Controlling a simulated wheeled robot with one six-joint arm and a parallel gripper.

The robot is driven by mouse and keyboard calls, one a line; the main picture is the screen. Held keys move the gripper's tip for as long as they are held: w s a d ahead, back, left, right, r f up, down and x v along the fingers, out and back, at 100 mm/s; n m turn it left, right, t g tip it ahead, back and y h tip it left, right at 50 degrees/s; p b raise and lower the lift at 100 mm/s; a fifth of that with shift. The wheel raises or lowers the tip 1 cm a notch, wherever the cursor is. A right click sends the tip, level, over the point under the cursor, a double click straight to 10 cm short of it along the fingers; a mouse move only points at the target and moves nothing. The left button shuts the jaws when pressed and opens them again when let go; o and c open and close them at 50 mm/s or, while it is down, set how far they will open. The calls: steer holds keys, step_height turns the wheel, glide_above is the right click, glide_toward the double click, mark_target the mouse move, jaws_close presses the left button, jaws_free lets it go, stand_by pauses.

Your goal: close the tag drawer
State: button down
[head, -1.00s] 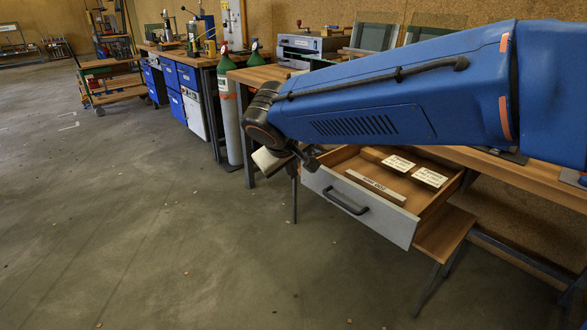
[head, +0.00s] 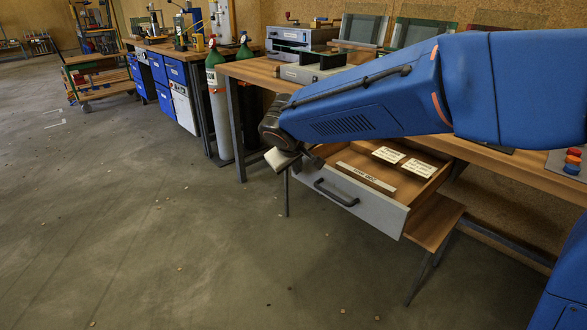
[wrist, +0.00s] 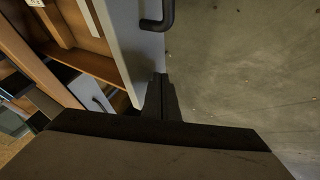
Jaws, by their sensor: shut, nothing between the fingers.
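The tag drawer (head: 372,208) is pulled out from under the wooden bench, with a grey front, a dark bar handle (head: 335,192) and a wooden inside. White labelled cards (head: 389,155) and a label strip (head: 366,177) lie in it. My gripper (head: 303,167) is at the left end of the drawer front. In the wrist view my gripper (wrist: 160,82) is shut and empty, its tips right beside the grey drawer front (wrist: 140,50), close to the handle (wrist: 158,20). I cannot tell whether the tips touch the front.
The wooden bench top (head: 250,73) runs above the drawer, carrying grey equipment (head: 312,68). A wooden shelf (head: 433,222) stands below the drawer's right side. A gas cylinder (head: 219,110) stands to the left.

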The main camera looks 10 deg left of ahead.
mark_target(355, 140)
steer(key=w+d, duration=0.5)
steer(key=w, duration=0.2)
steer(key=w+d, duration=0.6)
steer(key=w, duration=0.2)
steer(key=w+d, duration=0.6)
steer(key=w, duration=0.1)
steer(key=shift+w+d, duration=0.2)
steer(key=shift+d, duration=0.05)
